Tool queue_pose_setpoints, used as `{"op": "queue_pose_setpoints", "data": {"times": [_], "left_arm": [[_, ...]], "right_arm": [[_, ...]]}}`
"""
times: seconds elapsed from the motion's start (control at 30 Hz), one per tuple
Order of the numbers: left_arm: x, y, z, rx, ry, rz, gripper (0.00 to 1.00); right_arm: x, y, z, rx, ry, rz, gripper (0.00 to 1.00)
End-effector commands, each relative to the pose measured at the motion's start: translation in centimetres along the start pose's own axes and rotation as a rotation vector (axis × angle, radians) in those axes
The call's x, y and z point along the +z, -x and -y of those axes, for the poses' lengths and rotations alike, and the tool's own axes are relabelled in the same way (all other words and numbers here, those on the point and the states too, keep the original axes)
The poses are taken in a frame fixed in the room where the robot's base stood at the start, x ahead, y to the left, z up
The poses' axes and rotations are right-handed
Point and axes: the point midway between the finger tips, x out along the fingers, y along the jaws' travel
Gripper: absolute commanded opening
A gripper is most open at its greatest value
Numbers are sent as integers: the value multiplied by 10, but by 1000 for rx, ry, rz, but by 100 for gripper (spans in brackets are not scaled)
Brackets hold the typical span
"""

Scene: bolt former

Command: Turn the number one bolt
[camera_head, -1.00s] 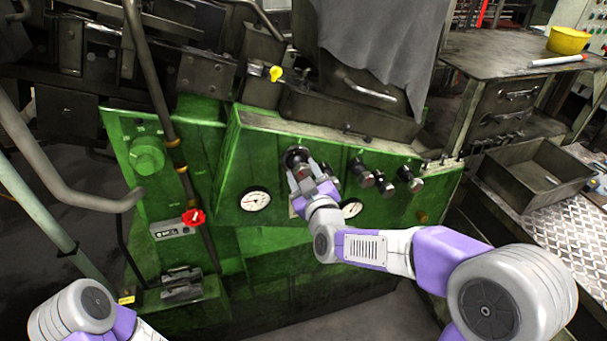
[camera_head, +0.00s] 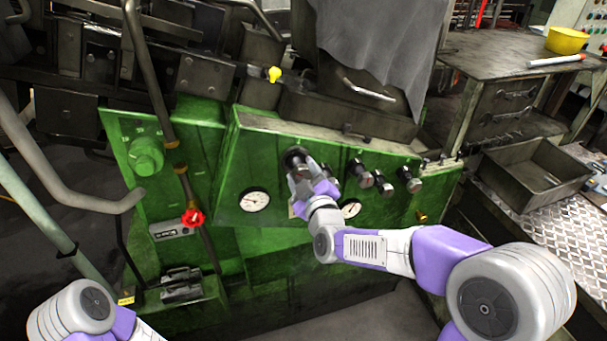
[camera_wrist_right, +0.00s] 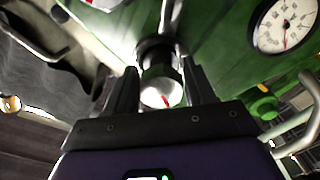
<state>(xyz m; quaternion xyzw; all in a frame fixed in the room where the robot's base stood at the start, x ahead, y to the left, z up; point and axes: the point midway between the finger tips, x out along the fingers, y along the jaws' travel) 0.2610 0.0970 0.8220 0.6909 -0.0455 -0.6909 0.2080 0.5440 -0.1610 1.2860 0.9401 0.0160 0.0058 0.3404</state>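The leftmost of a row of dark round bolts (camera_head: 297,156) sticks out of the green machine's sloped front panel. My right gripper (camera_head: 303,178) is at this bolt, with the arm reaching in from the lower right. In the right wrist view, the bolt's bright end (camera_wrist_right: 160,92) with a small red mark lies between the two dark fingers of my right gripper (camera_wrist_right: 160,85). The fingers lie along both sides of the bolt and appear to touch it. Of my left arm only a part shows at the lower left; its gripper is out of view.
More bolts (camera_head: 383,184) stand to the right on the same panel. Dial gauges (camera_head: 254,200) sit below the row; one also shows in the wrist view (camera_wrist_right: 285,24). A metal tray (camera_head: 530,170) is right.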

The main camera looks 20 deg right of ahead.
Motion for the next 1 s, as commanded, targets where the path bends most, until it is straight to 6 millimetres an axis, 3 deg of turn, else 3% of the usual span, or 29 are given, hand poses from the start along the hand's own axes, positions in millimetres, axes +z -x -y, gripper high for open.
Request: {"op": "queue_pose_setpoints", "data": {"times": [0.03, 0.1, 0.47, 0.8, 1.0], "left_arm": [[0, 0, 0, 0, 0, 0, 43], [0, 0, 0, 0, 0, 0, 43], [0, 0, 0, 0, 0, 0, 43], [0, -3, 1, 0, 0, 0, 43], [0, -3, 1, 0, 0, 0, 43]], "right_arm": [[0, 0, 0, 0, 0, 0, 62], [0, 0, 0, 0, 0, 0, 72], [0, 5, 0, 0, -2, 0, 72], [-1, 57, 0, 1, -2, -2, 72], [0, 74, 0, 0, -1, -1, 72]]}}
